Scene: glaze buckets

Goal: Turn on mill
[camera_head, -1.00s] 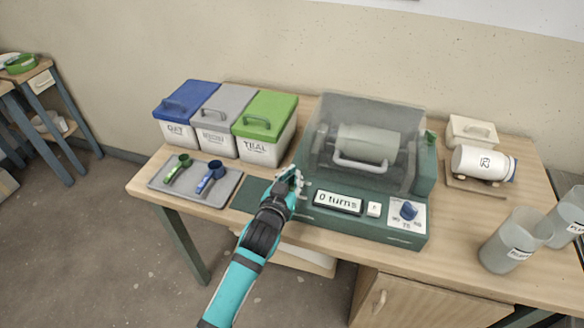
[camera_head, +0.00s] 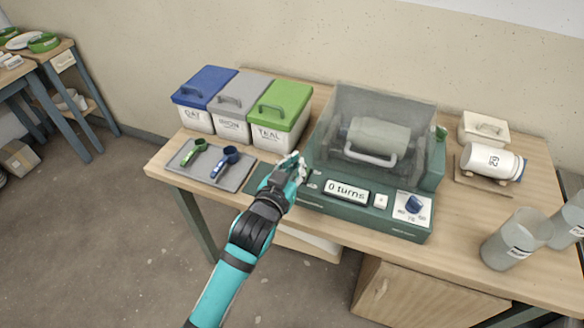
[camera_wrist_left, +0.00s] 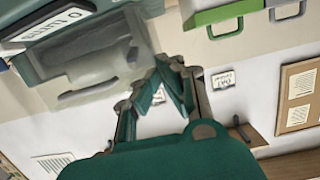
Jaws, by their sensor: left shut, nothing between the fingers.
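The mill (camera_head: 375,165) is a dark green machine on the table, with a clear cover over a pale jar (camera_head: 376,138) lying on its side. Its front panel has a display (camera_head: 347,191) reading "0 turns", a small white button (camera_head: 381,201) and a blue knob (camera_head: 414,205). My left gripper (camera_head: 296,166) is shut and empty at the mill's left front corner, left of the display; I cannot tell whether it touches. In the left wrist view, the gripper (camera_wrist_left: 165,68) has the mill's cover (camera_wrist_left: 100,65) and display (camera_wrist_left: 50,27) to its upper left. My right gripper is not in view.
Blue, grey and green lidded buckets (camera_head: 277,115) stand left of the mill. A tray (camera_head: 235,180) with two scoops lies in front of them. A white jar (camera_head: 491,162) lies on a stand to the right, near clear beakers (camera_head: 510,245) and a pale box (camera_head: 483,128).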

